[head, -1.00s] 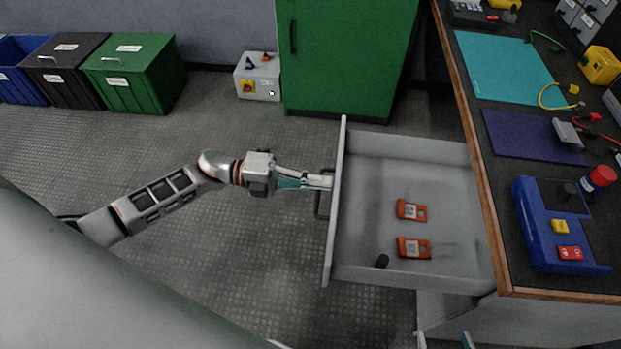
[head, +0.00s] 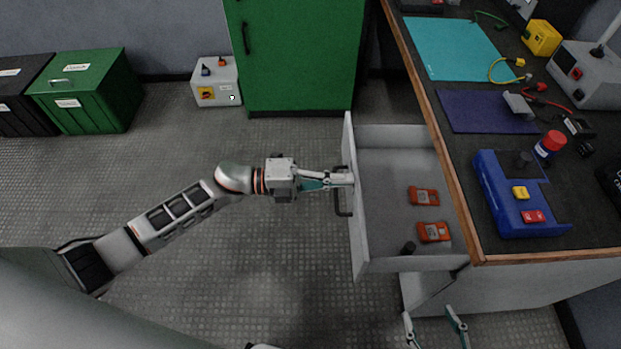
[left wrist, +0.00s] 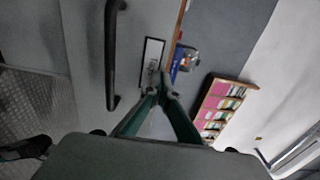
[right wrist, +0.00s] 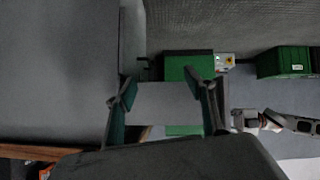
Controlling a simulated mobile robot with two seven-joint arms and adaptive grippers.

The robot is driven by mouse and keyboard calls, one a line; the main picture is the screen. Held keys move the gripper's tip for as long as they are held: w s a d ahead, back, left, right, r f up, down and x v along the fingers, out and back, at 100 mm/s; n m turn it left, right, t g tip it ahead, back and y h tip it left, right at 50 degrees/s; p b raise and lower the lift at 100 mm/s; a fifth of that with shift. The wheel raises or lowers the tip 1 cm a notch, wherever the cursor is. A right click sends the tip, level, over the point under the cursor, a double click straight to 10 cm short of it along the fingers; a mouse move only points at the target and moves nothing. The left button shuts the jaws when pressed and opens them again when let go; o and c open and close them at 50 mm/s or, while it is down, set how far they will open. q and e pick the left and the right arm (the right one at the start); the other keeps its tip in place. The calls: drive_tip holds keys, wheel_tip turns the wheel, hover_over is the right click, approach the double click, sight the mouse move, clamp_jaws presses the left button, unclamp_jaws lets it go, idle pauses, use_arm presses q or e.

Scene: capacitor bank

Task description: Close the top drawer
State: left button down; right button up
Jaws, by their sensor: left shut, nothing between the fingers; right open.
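The top drawer (head: 378,264) is grey and stands partly open, jutting left from the workbench. Its front panel (head: 353,238) carries a dark bar handle (head: 343,195). My left gripper (head: 350,178) is shut and empty, its tips at the front panel beside the handle; exact contact is hard to tell. In the left wrist view, the shut fingertips (left wrist: 160,88) are near the label plate (left wrist: 152,55), with the handle (left wrist: 111,50) to the left. My right gripper (head: 437,320) is open and empty, low in front of the bench; it also shows in the right wrist view (right wrist: 158,80).
Two orange meters (head: 432,232) and a small black cylinder (head: 408,248) lie inside the drawer. The bench top (head: 455,180) holds a blue tray (head: 500,205) and mats. A green cabinet (head: 300,60) stands behind.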

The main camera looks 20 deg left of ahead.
use_arm(q)
drive_tip(key=b+x, duration=0.1)
drive_tip(key=x, duration=1.8)
drive_tip(key=shift+d+b, duration=0.3)
use_arm(e)
drive_tip(key=shift+w+a, duration=0.1)
drive_tip(key=shift+a, duration=0.15)
use_arm(q)
drive_tip(key=shift+w+f, duration=0.1)
drive_tip(key=shift+f, duration=0.05)
use_arm(e)
drive_tip(key=shift+f, duration=0.1)
